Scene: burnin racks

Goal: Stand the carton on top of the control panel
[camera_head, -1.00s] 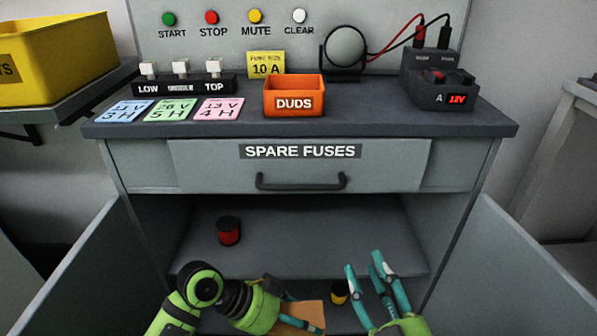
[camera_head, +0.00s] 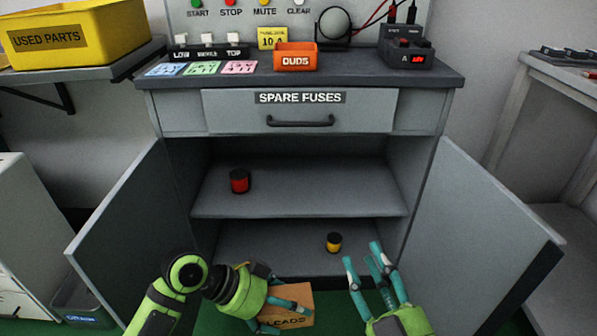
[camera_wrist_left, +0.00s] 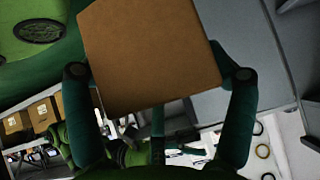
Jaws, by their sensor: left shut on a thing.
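A brown cardboard carton (camera_head: 296,296) with dark lettering, partly covered, is in my left gripper (camera_head: 290,312), low in front of the open cabinet. In the left wrist view the carton (camera_wrist_left: 150,55) fills the space between the fingers of my left gripper (camera_wrist_left: 160,75), which are shut on it. The control panel (camera_head: 330,8) is the grey upright panel at the back of the bench, with START, STOP, MUTE and CLEAR buttons. Its top edge is out of view. My right gripper (camera_head: 369,257) is open and empty, right of the carton.
The bench top (camera_head: 350,75) holds an orange DUDS bin (camera_head: 295,57), coloured cards, switches and a meter box (camera_head: 406,52). Two open doors (camera_head: 480,230) flank the cabinet. Red (camera_head: 239,181) and yellow (camera_head: 334,242) spools stand on its shelves. A yellow bin (camera_head: 80,35) is at left.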

